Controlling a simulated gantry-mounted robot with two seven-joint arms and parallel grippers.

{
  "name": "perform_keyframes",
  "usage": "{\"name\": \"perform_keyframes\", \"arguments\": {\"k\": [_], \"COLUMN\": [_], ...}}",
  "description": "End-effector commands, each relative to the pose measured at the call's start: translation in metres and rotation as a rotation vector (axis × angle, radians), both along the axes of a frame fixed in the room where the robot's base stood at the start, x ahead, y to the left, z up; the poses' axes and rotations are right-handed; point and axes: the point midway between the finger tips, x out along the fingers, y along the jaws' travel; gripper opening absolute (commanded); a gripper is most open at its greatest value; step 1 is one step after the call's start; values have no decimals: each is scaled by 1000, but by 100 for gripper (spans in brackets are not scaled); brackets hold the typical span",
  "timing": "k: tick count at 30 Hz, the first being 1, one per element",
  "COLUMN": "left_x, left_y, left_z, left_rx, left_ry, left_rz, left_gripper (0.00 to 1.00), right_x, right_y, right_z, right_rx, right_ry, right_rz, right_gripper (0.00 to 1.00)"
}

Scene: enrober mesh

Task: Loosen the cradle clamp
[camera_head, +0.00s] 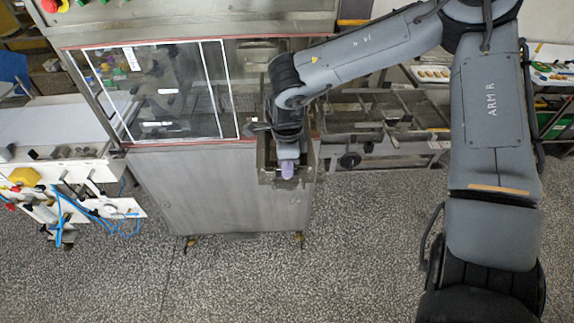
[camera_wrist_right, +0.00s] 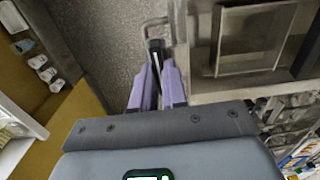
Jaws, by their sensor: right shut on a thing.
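My right gripper (camera_head: 287,169) reaches down at the right end of the glass-fronted machine, over a boxy metal frame (camera_head: 268,180). Its purple fingers also show in the right wrist view (camera_wrist_right: 156,72). They are shut on a black-gripped handle (camera_wrist_right: 156,46) with a bent metal rod, which looks like the clamp's lever. The lower part of the handle is hidden between the fingers. In the head view the handle is too small and covered to make out. My left gripper is not in view.
The machine (camera_head: 225,185) has a framed glass window (camera_head: 160,90) left of my arm. A mesh-and-rail conveyor section (camera_head: 390,115) stands to the right. A white bench with blue hoses (camera_head: 120,225) is at the left. The speckled floor in front is clear.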

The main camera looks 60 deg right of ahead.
Motion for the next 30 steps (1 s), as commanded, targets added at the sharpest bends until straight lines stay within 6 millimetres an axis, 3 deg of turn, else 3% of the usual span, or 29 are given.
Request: {"name": "perform_keyframes", "arguments": {"k": [8, 9, 13, 23, 30], "left_x": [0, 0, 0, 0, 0], "left_y": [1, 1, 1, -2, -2], "left_z": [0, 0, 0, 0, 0], "left_rx": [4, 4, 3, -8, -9], "left_ry": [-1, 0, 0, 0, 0], "left_rz": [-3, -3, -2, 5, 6], "left_gripper": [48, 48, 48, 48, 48], "right_x": [0, 0, 0, 0, 1], "right_y": [0, 0, 0, 0, 0], "right_z": [1, 1, 0, 2, 26], "right_rx": [1, 1, 0, 0, -2], "right_ry": [-1, -1, 0, 0, -5], "right_rz": [4, 4, 2, 1, 2], "right_gripper": [0, 17, 37, 38, 38]}}
